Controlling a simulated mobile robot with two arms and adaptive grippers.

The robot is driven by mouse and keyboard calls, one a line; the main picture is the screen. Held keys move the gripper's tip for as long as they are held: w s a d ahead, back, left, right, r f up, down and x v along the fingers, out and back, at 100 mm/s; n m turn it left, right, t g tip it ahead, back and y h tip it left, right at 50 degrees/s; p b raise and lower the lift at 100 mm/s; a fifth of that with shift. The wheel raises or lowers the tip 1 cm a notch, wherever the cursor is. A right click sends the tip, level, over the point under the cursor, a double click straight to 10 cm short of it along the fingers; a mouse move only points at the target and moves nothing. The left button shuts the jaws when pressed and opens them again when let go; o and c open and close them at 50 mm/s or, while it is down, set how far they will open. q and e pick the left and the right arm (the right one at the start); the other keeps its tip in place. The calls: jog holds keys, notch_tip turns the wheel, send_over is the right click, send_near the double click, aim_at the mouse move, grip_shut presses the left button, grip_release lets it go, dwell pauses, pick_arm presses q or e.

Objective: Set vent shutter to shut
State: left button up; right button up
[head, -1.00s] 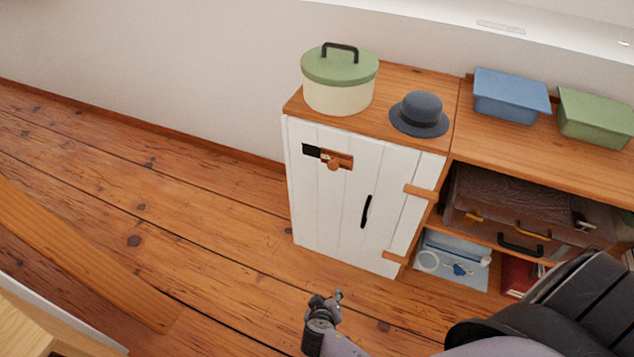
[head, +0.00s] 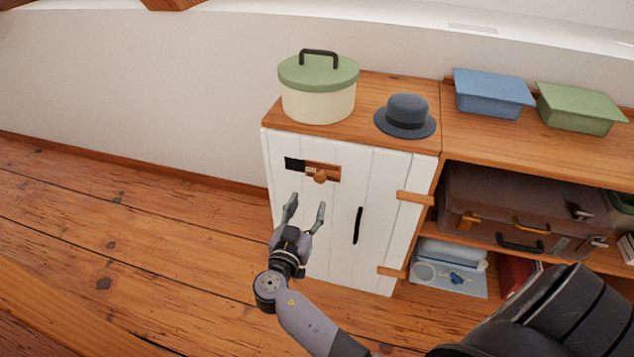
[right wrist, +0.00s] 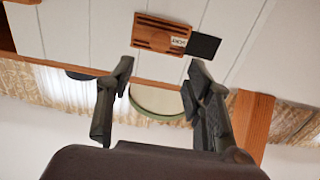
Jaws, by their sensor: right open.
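In the right wrist view, which looks upside down, the shutter (right wrist: 155,32) and the dark opening (right wrist: 203,46) lie beyond the fingertips. My right gripper (head: 306,205) is open and empty, in front of the door, a little below the shutter and apart from it. My left gripper is not in view.
A green-lidded cream pot (head: 318,95) and a dark hat (head: 406,117) stand on the cabinet top. A black door handle (head: 358,225) is right of my gripper. Open shelves at the right hold a brown suitcase (head: 495,200). The floor to the left is clear.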

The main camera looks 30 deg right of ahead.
aim_at(319, 179)
jog(key=x, duration=0.9)
jog(key=shift+w+d, duration=0.15)
jog(key=shift+c, duration=0.2)
grip_shut()
dwell(0.4)
